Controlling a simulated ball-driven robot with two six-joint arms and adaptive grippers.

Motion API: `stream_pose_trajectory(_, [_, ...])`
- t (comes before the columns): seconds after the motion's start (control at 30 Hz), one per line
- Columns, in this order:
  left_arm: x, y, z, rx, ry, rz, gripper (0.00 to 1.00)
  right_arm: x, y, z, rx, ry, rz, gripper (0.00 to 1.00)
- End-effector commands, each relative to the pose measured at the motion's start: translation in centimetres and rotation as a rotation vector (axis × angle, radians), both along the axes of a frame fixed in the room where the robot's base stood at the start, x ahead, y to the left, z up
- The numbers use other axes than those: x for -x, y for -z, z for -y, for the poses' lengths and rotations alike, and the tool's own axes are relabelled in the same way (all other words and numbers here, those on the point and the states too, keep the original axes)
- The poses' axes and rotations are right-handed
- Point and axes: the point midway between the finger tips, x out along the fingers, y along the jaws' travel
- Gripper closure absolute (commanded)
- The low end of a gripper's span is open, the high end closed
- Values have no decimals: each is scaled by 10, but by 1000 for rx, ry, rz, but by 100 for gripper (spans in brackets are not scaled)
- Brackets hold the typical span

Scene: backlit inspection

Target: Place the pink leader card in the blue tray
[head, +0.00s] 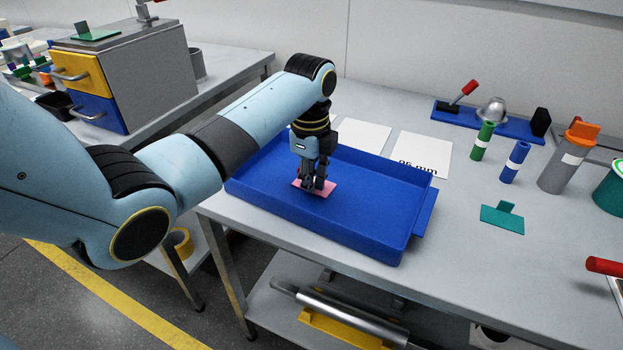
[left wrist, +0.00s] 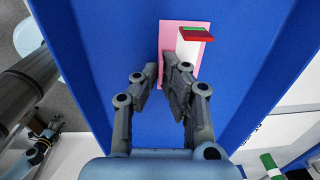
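The pink leader card (head: 318,188) lies flat on the floor of the blue tray (head: 345,215), toward its left part. In the left wrist view the card (left wrist: 171,38) shows a white band and a raised red and green tab. My left gripper (head: 315,184) points down right over the card, its fingers hiding part of it. My right gripper (left wrist: 45,135) seems to show small and dark at the lower left of the left wrist view.
White sheets (head: 420,152) lie behind the tray. Green (head: 483,140) and blue (head: 515,162) cylinders, a grey canister (head: 565,160) and a teal card (head: 503,218) stand or lie to the right. A drawer cabinet (head: 130,75) is on the left bench.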

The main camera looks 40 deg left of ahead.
Motion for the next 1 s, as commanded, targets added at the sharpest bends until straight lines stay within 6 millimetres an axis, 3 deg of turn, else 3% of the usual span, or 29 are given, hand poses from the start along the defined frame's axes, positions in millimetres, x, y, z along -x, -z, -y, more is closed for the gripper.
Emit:
stream_pose_trajectory(0.03, [0, 1, 0, 0, 0, -1, 100, 0, 0, 0, 0, 0, -1, 46])
stream_pose_trajectory(0.1, [0, 1, 0, 0, 0, 0, 87, 1, 0, 0, 0, 0, -1, 46])
stream_pose_trajectory(0.23, [0, 1, 0, 0, 0, 0, 71, 1, 0, 0, 0, 0, -2, 46])
stream_pose_trajectory(0.57, [0, -5, 0, 0, 0, 1, 71, 2, -1, -1, -1, 0, -4, 46])
stream_pose_trajectory(0.67, [-1, -19, 0, 0, 0, 3, 71, 2, -3, -2, -2, 1, -4, 46])
stream_pose_trajectory(1.0, [1, -93, 0, 0, 0, 4, 71, 2, -11, -3, -4, 1, -2, 46])
